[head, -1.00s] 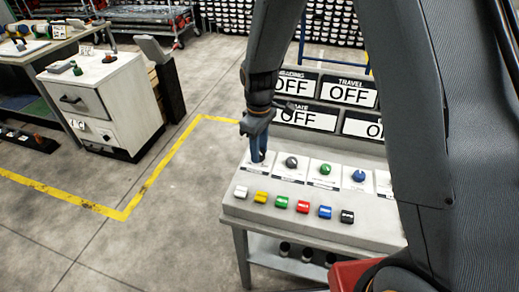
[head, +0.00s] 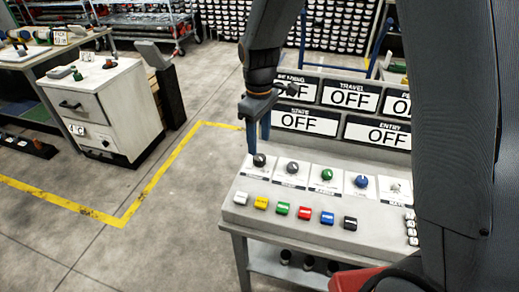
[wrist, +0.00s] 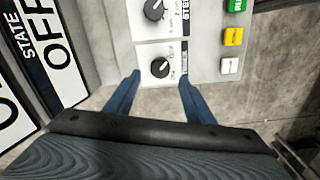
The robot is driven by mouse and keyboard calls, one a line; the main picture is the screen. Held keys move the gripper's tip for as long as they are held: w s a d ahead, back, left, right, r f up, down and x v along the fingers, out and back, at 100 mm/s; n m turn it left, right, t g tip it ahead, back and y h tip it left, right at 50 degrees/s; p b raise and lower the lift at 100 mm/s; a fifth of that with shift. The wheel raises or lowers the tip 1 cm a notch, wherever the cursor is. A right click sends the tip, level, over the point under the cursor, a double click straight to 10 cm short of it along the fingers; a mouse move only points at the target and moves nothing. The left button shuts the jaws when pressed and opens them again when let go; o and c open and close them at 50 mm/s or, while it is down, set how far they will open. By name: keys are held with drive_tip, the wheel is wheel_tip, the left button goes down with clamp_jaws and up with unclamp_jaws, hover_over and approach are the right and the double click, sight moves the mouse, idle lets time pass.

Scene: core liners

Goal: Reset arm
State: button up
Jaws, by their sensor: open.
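My gripper (head: 258,131) points down above the left end of a grey control console (head: 290,235). In the wrist view my gripper (wrist: 160,78) shows two blue fingers spread apart with nothing between them. A black knob (head: 259,160) on a white label card sits just below the fingertips, and they look apart from it. The same black knob (wrist: 160,68) shows beyond and between the fingers in the wrist view. A grey knob (head: 292,168), a green knob (head: 327,174) and a blue knob (head: 361,181) follow to the right.
Several coloured buttons, including a red one (head: 305,212), line the console's front. Display signs reading OFF (head: 349,96) stand behind the knobs, close to my arm. A white cabinet (head: 105,105) stands at left. Open floor with yellow tape (head: 150,190) lies between.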

drive_tip(key=shift+r, duration=0.75)
drive_tip(key=shift+s+d, duration=0.1)
drive_tip(key=s+d+r+m+t, duration=0.1)
drive_tip(key=s+d+m, duration=1)
drive_tip(key=s+d, duration=0.4)
drive_tip(key=shift+r, duration=0.15)
drive_tip(key=shift+d, duration=0.1)
